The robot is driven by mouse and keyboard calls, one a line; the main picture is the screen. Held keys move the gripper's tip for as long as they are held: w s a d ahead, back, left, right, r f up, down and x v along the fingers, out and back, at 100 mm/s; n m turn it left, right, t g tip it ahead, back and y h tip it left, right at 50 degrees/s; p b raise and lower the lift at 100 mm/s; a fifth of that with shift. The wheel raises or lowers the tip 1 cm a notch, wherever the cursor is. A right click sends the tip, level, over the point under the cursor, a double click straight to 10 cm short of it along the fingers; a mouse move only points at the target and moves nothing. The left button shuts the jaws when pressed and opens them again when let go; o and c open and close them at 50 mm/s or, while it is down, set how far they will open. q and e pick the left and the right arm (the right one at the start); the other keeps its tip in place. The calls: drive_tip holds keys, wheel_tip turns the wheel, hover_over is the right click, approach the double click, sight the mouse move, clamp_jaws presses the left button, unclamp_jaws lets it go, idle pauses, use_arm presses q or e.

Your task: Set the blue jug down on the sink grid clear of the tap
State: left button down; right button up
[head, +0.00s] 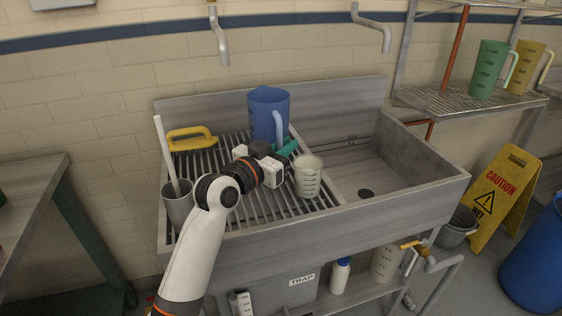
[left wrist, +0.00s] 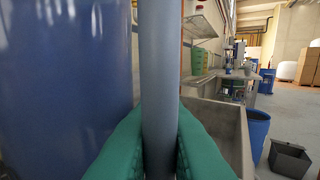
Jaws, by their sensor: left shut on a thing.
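The blue jug (head: 266,108) is upright over the back right part of the slatted sink grid (head: 211,160). My left gripper (head: 286,147) has green fingers shut on its handle, which runs upright between them in the left wrist view (left wrist: 158,90). The jug's body (left wrist: 65,80) fills the left of that view. My gripper hides the jug's base, so I cannot tell whether it touches the grid. A tap spout (head: 219,38) hangs from the wall, up and left of the jug; another (head: 371,30) is to the right. My right gripper is not in view.
On the grid, a yellow-handled brush (head: 191,137) lies at back left, and a translucent beaker (head: 307,176) stands just right of my gripper. A grey cup (head: 178,204) with a white rod stands at front left. The basin (head: 375,175) at right looks empty.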

use_arm(q)
wheel_tip(320, 180, down, 4)
drive_tip(key=shift+r, duration=0.2)
drive_tip(key=c, duration=1.5)
unclamp_jaws()
drive_tip(key=shift+f, duration=0.1)
drive_tip(key=shift+o, duration=0.2)
drive_tip(key=v, duration=1.2)
drive_tip(key=shift+b, duration=0.45)
